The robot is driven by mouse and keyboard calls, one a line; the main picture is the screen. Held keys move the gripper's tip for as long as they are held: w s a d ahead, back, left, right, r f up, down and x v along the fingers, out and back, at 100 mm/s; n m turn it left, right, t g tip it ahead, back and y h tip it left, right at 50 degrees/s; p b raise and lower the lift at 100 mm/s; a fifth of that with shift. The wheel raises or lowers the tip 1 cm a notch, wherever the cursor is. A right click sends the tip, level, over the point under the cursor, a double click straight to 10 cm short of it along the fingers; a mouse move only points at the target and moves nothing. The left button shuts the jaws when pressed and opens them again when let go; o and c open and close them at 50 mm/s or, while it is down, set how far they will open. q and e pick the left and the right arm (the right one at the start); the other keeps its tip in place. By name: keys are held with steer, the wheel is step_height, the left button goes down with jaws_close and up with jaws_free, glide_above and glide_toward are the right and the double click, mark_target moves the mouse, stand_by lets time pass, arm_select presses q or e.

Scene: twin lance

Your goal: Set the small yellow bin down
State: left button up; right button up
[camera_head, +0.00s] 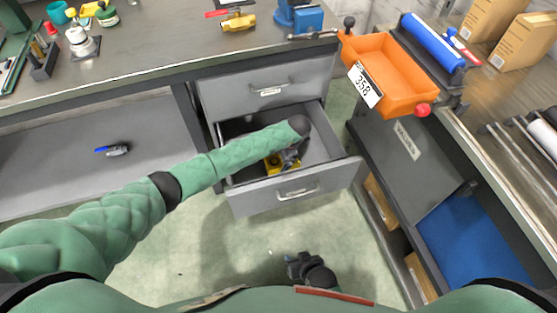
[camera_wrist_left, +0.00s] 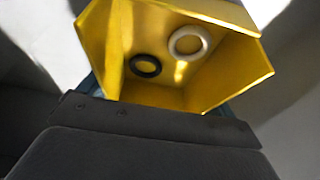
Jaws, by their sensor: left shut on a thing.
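The small yellow bin (camera_head: 276,166) is low inside the open drawer (camera_head: 332,172), partly hidden by my left gripper. In the left wrist view the yellow bin (camera_wrist_left: 205,75) fills the upper middle, with a black ring (camera_wrist_left: 146,66) and a white ring (camera_wrist_left: 189,42) in it. My left gripper (camera_head: 289,158) reaches down into the drawer and is shut on the bin. I cannot tell whether the bin touches the drawer floor. My right gripper (camera_head: 298,264) is over the floor at the bottom middle, and its jaws are too small to read.
A closed drawer (camera_head: 267,86) is above the open one, under the grey worktop (camera_head: 150,45). An orange bin (camera_head: 390,75) hangs at the right bench. A blue-and-black tool (camera_head: 113,150) lies on the lower shelf. Light green floor is clear before the drawer.

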steer(key=shift+f, duration=0.15)
arm_select(q)
steer(key=o, duration=0.7)
steer(key=shift+o, duration=0.2)
arm_select(e)
steer(key=shift+s+f, duration=0.15)
steer(key=shift+f, duration=0.05)
arm_select(q)
steer(key=shift+r, duration=0.1)
arm_select(e)
steer(key=shift+r, duration=0.1)
arm_select(q)
steer(key=shift+d+r, duration=0.15)
steer(key=shift+r, duration=0.1)
steer(key=v, duration=1.1)
steer(key=shift+r+b, duration=0.25)
steer(key=shift+b, duration=0.15)
arm_select(e)
steer(key=f, duration=0.3)
steer(key=shift+s+d, duration=0.1)
steer(key=shift+s, duration=0.2)
steer(key=shift+f, duration=0.1)
